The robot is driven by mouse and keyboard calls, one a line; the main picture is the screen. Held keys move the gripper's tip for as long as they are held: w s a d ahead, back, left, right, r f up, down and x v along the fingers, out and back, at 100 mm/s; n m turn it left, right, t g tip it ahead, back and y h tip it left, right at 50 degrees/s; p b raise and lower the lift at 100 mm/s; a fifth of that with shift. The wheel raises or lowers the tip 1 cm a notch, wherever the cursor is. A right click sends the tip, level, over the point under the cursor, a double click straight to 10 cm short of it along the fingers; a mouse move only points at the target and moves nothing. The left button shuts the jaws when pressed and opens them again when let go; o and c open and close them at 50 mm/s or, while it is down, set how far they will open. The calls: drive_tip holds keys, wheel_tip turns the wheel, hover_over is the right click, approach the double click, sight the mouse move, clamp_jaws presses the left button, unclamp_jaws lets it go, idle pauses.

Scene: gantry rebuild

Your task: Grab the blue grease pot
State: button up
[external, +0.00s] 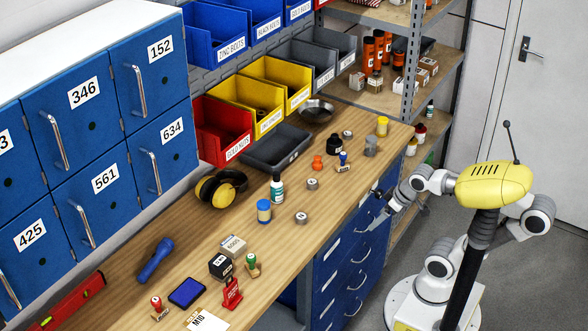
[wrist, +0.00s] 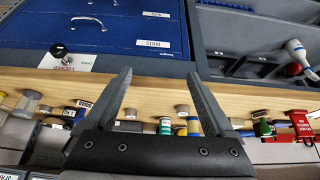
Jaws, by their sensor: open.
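The blue grease pot (external: 264,211) is a small blue cylinder with a pale band. It stands upright on the wooden workbench, left of a flat metal tin and just in front of a teal bottle with a white label. In the wrist view, a small blue pot that seems to be the same one (wrist: 193,127) shows beyond the bench edge, partly hidden by the right finger. My gripper (external: 377,196) is at the bench's front edge, right of the pot and well apart from it. In the wrist view my gripper (wrist: 159,74) has its fingers spread with nothing between them.
The workbench (external: 345,200) carries ear defenders (external: 221,188), a teal bottle (external: 277,188), tins, stamps and a red tag (external: 232,293). A grey tray (external: 275,148) lies behind. Blue drawers (external: 352,250) are under the bench front.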

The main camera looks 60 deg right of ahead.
drive_tip(key=w+d+r+n+t+h+p, duration=0.1)
drive_tip(key=w+d+r+t+p, duration=0.15)
drive_tip(key=w, duration=0.55)
drive_tip(key=w+d+r+t+h+p, duration=0.1)
drive_tip(key=w+d+r+t+p, duration=0.2)
drive_tip(key=w, duration=0.5)
drive_tip(key=n+y+p, duration=0.5)
drive_tip(key=n+y, duration=0.1)
drive_tip(key=y, duration=0.4)
approach(264, 210)
drive_tip(key=s+d+r, duration=0.1)
drive_tip(key=s+d, duration=0.3)
drive_tip(key=d, duration=0.2)
drive_tip(key=b+x, duration=0.5)
drive_tip(key=x, duration=1.2)
drive_tip(key=shift+a+f, duration=0.15)
drive_tip(key=shift+a, duration=0.1)
clamp_jaws()
